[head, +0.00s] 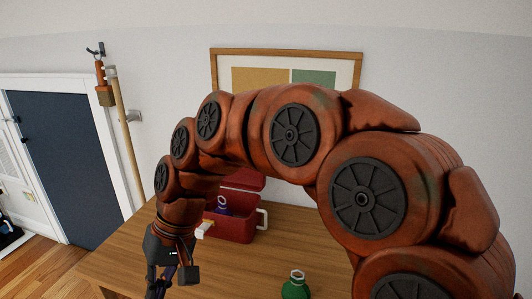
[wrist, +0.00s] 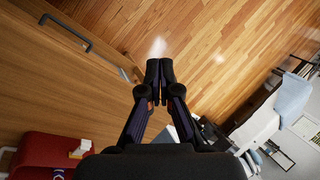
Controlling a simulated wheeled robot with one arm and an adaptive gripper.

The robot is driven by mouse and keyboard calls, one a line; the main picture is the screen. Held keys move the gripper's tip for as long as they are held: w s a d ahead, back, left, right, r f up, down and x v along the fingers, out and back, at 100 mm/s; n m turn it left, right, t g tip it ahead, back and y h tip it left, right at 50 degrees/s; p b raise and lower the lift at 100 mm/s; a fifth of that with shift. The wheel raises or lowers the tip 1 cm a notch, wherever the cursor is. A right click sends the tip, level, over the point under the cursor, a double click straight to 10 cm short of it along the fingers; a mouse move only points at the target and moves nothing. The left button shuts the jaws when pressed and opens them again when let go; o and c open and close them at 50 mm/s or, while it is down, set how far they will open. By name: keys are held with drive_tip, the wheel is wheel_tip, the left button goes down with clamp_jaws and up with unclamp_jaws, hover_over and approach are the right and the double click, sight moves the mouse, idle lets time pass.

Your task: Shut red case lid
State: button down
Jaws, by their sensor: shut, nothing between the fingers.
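The red case (head: 240,227) stands on the wooden desk, partly behind my arm. Its red lid (head: 244,180) is raised at the back, so the case is open. A blue-purple item (head: 223,204) shows inside it. A pale handle (head: 262,218) is on its right side, and a cream part (head: 204,228) sticks out at its front left. My gripper (head: 158,284) points down, left of and nearer than the case, apart from it. In the wrist view its fingertips (wrist: 160,69) are together and empty. The red case (wrist: 45,152) shows at the lower left there.
The wooden desk (head: 230,268) has bare top in front of the case. A green round item (head: 296,287) with a ring top stands near the front. A dark handle (wrist: 65,33) is on a wooden face in the wrist view. A framed picture (head: 285,55) hangs behind.

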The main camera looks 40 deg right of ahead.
drive_tip(key=w+d+r+m+t+y+b, duration=0.1)
drive_tip(key=w+d+r+m+t+y, duration=0.1)
drive_tip(key=w, duration=0.5)
drive_tip(key=w+d+r+m+t+y+b, duration=0.1)
drive_tip(key=w+d+r+y+b, duration=0.15)
drive_tip(key=w, duration=0.45)
drive_tip(key=w+d+r+m+t+y+b, duration=0.15)
drive_tip(key=w+d+m+t, duration=0.3)
drive_tip(key=w+d, duration=0.75)
drive_tip(key=d+f+m+t+h+b, duration=0.25)
drive_tip(key=d+m+t, duration=0.3)
drive_tip(key=d, duration=1.85)
drive_tip(key=s+d+f+m+t+h+b, duration=0.1)
drive_tip(key=s+d+f+m+t+h, duration=0.15)
drive_tip(key=d, duration=0.65)
drive_tip(key=s+d+f+m+t+h+b, duration=0.1)
drive_tip(key=s+d+h, duration=0.2)
drive_tip(key=d, duration=0.5)
drive_tip(key=r+p+x, duration=0.1)
drive_tip(key=x, duration=0.8)
drive_tip(key=shift+w+a+f, duration=0.2)
drive_tip(key=shift+w+f, duration=0.1)
drive_tip(key=shift+f, duration=0.05)
drive_tip(key=shift+a, duration=0.15)
